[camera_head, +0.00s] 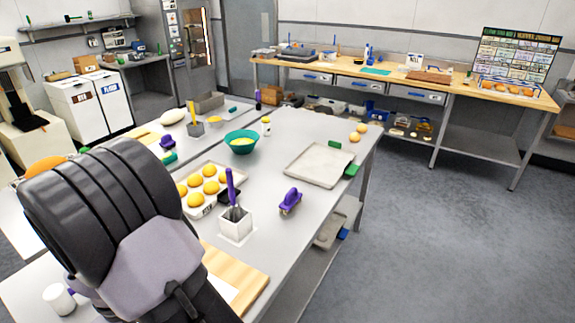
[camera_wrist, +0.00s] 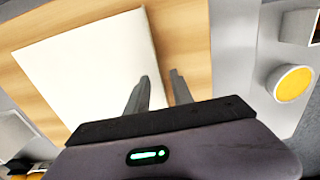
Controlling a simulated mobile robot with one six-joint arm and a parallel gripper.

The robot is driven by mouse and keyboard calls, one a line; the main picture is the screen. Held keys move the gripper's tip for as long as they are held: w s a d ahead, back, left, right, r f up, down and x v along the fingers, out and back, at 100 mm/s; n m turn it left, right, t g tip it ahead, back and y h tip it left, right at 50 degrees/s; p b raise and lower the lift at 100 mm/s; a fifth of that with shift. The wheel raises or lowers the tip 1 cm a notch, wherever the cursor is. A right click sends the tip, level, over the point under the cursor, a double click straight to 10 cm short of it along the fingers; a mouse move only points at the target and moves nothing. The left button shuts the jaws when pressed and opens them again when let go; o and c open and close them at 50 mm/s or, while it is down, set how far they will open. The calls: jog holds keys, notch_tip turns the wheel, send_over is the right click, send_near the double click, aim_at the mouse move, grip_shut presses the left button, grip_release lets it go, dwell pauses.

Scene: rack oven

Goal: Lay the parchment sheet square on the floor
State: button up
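A white sheet (camera_wrist: 90,70), which looks like the parchment, lies on a light wooden board (camera_wrist: 182,40) in the wrist view. In the head view the board (camera_head: 248,276) is at the near end of the steel table, with a corner of the sheet (camera_head: 222,290) showing beside my arm. My gripper (camera_wrist: 160,77) is open, its two fingers apart over the right edge of the sheet. I cannot tell whether the fingertips touch it. In the head view my arm hides the gripper. An empty, shallow grey tray (camera_head: 318,166) lies farther along the table.
A tray of yellow rolls (camera_head: 196,205), a white holder with a purple-handled tool (camera_head: 236,222), a purple-handled brush (camera_head: 290,202) and a teal bowl (camera_head: 241,143) stand on the table. The grey room floor (camera_head: 430,230) is clear to the right.

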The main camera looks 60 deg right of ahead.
grip_shut()
jog(key=shift+r, duration=0.1)
jog(key=shift+r+p, duration=1.55)
jog(key=shift+r, duration=0.35)
